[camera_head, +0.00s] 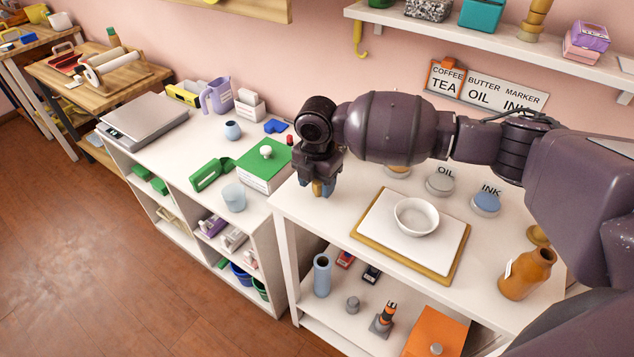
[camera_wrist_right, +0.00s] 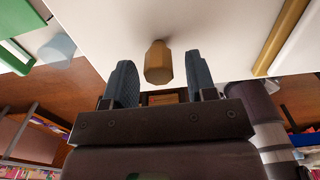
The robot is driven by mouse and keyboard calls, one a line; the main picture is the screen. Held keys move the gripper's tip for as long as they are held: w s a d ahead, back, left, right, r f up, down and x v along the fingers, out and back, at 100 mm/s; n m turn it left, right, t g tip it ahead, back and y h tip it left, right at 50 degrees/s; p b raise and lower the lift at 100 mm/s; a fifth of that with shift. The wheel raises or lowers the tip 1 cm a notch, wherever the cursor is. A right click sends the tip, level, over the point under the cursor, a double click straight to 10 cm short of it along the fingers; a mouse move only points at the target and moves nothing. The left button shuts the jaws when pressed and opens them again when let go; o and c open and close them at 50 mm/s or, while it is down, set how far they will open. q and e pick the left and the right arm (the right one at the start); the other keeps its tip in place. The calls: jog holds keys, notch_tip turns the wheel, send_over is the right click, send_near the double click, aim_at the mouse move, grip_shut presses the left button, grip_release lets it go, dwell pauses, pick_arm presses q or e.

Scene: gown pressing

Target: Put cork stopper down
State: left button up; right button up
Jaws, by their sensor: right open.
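The cork stopper (camera_wrist_right: 158,62) is a tan, faceted plug. In the right wrist view it stands on the white table top between the two fingers, with a visible gap on each side. My right gripper (camera_wrist_right: 160,84) is open around it. In the head view the right gripper (camera_head: 317,188) points down at the left end of the white table, with the cork (camera_head: 317,188) showing between its bluish fingertips. My left gripper is not in view.
A white bowl (camera_head: 416,217) sits on a wood-edged white board (camera_head: 375,237) to the right. A brown bottle (camera_head: 527,273) stands at the table's right. A green-topped box (camera_head: 266,164) and a pale cup (camera_head: 234,197) are on the neighbouring shelf unit to the left.

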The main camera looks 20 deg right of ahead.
aim_at(317, 182)
notch_tip(317, 182, up, 12)
jog(key=p, duration=0.1)
jog(key=shift+f, duration=0.1)
dwell(0.5)
